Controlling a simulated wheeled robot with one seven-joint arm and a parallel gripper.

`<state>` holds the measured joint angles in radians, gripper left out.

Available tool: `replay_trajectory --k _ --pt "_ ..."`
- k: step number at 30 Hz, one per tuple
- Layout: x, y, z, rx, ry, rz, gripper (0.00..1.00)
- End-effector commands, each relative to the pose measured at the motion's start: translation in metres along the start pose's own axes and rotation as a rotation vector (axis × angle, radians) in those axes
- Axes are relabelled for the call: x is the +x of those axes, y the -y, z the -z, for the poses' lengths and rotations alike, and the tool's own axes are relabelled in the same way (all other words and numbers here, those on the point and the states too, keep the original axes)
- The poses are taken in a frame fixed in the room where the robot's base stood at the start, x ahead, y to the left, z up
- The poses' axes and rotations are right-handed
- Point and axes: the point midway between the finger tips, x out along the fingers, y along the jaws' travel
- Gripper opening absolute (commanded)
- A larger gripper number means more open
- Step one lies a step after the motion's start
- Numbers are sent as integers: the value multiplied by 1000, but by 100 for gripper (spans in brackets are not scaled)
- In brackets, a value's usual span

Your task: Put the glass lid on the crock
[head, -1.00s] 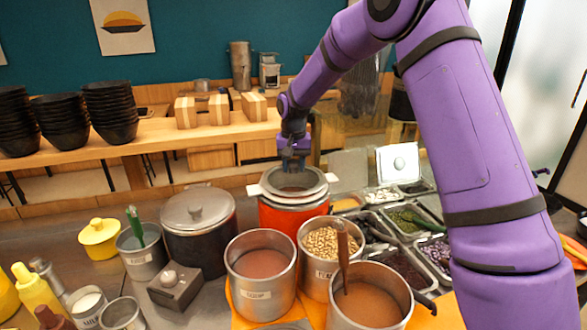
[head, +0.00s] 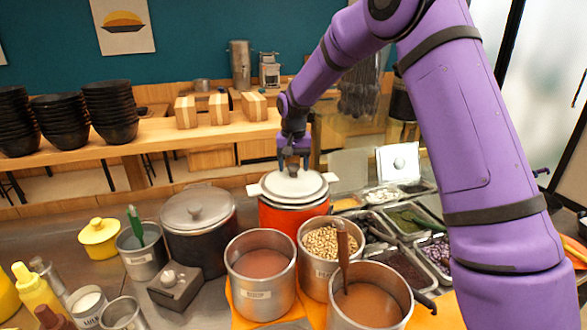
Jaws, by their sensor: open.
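The orange crock (head: 290,216) stands in the middle of the counter, with pale handles on both sides. The pale, round glass lid (head: 312,186) covers its mouth and looks level. A small dark knob (head: 292,171) shows at the lid's centre. My gripper (head: 293,167) is pointing down directly above the lid, with its fingers spread to either side of the knob. I cannot tell whether the fingers touch the knob.
A dark lidded pot (head: 198,238) stands close on the left. Steel pots of soup (head: 262,282) and beans (head: 326,270) stand in front. Topping trays (head: 410,222) lie to the right. Room above the crock is clear apart from my arm.

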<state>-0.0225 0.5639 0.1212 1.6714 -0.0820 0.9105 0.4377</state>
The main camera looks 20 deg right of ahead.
Motion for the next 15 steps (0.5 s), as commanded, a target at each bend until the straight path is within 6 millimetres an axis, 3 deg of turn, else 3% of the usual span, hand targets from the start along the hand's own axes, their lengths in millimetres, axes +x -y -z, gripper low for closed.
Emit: replay_trajectory --k 9,15 --pt "-63 0 0 0 -3 0 64" --pt "-94 0 0 0 -2 0 64"
